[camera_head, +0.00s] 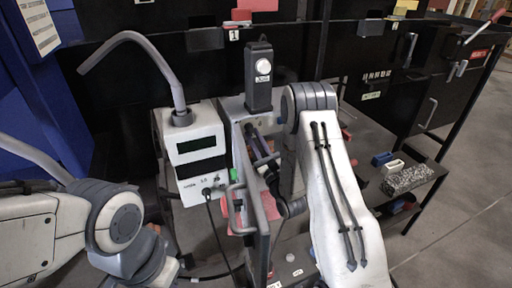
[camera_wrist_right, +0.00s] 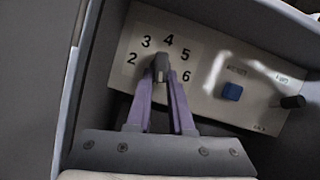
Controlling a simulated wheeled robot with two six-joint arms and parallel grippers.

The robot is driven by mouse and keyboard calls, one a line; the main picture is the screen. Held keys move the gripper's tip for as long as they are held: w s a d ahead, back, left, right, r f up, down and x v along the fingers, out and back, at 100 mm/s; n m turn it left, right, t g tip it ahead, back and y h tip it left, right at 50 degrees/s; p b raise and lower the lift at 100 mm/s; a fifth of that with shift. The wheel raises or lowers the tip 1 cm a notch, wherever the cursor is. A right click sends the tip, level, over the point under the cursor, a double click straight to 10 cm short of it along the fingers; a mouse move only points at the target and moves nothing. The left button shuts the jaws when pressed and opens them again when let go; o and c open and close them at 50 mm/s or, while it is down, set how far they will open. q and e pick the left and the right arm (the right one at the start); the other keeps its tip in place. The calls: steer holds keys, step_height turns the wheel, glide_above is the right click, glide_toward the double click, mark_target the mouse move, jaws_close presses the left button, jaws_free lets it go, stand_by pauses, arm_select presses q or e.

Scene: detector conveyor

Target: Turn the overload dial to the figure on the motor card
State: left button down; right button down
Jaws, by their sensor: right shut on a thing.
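The overload dial (camera_wrist_right: 160,66) is a small grey knob on a pale panel, with the figures 2 to 6 in an arc around it. Its upper end lies just below the 4; I cannot tell its exact setting. My right gripper (camera_wrist_right: 160,84) has its two purple fingers on either side of the knob and is shut on it. In the head view the right gripper (camera_head: 263,160) reaches in behind the open grey door (camera_head: 262,225), which hides the dial there. I cannot pick out a readable motor card. My left arm is at the lower left, its gripper out of view.
A blue button (camera_wrist_right: 231,92) and a black knob (camera_wrist_right: 292,102) sit right of the dial. Box walls stand close around the gripper. In the head view, a white instrument (camera_head: 196,150) stands left of the door, and small blocks (camera_head: 392,165) lie on the right of the bench.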

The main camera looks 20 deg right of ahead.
arm_select(q)
steer(key=shift+f+b, duration=0.55)
steer(key=shift+f, duration=0.35)
arm_select(e)
steer(key=shift+f+m+h, duration=0.15)
steer(key=shift+m+h, duration=0.25)
steer(key=shift+m, duration=0.5)
steer(key=c, duration=0.8)
jaws_free()
steer(key=shift+a, duration=0.1)
